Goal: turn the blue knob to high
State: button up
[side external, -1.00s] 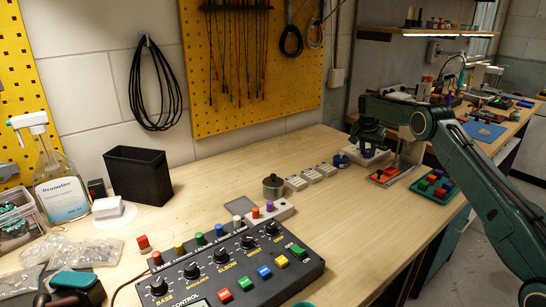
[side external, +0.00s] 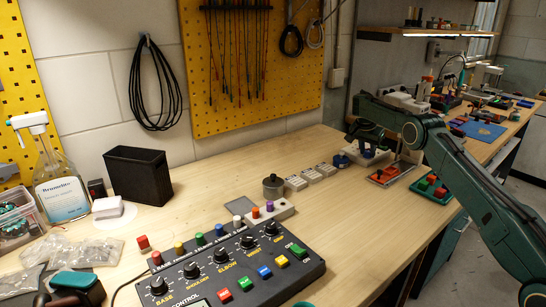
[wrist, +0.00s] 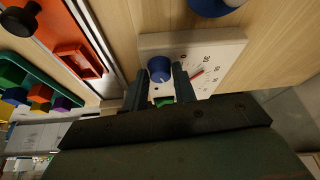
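The blue knob (wrist: 159,68) sits on a white panel (wrist: 222,44) in the wrist view. The panel carries a printed number scale and a red pointer mark (wrist: 197,73). My gripper (wrist: 160,70) is open, with one dark fingertip on each side of the knob; I cannot tell whether either touches it. In the side view my gripper (side external: 367,140) is low over the white panel (side external: 378,156), and it hides the knob there.
A larger blue round object (side external: 341,161) stands beside the panel. A tray with red parts (side external: 383,175) and a green bin of coloured blocks (side external: 432,188) lie close by. Small white boxes (side external: 311,177) and a black control box (side external: 235,268) are nearer the camera.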

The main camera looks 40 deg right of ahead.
jog(key=o, duration=0.3)
jog(key=shift+s+a+r, duration=0.4)
jog(key=shift+a+r, duration=0.35)
jog(key=shift+a, duration=1.55)
jog(key=shift+s+a+r, duration=0.35)
jog(key=shift+a+r, duration=0.45)
jog(key=shift+a, duration=1.45)
jog(key=shift+s+a+r, duration=0.4)
jog(key=shift+a+r, duration=0.35)
jog(key=shift+a, duration=1.55)
jog(key=d+r+n+t, duration=0.2)
jog(key=d+r+n, duration=0.3)
jog(key=d+r, duration=0.4)
jog(key=shift+y, duration=0.3)
jog(key=shift+s+d+x, duration=0.1)
jog(key=shift+s+x, duration=0.1)
jog(key=shift+x, duration=2.25)
jog(key=shift+s+d+x, duration=0.1)
jog(key=shift+s+x, duration=0.15)
jog(key=shift+x, duration=2.2)
jog(key=shift+s+d+x, duration=0.1)
jog(key=shift+s+x, duration=0.1)
jog(key=shift+x, duration=2.25)
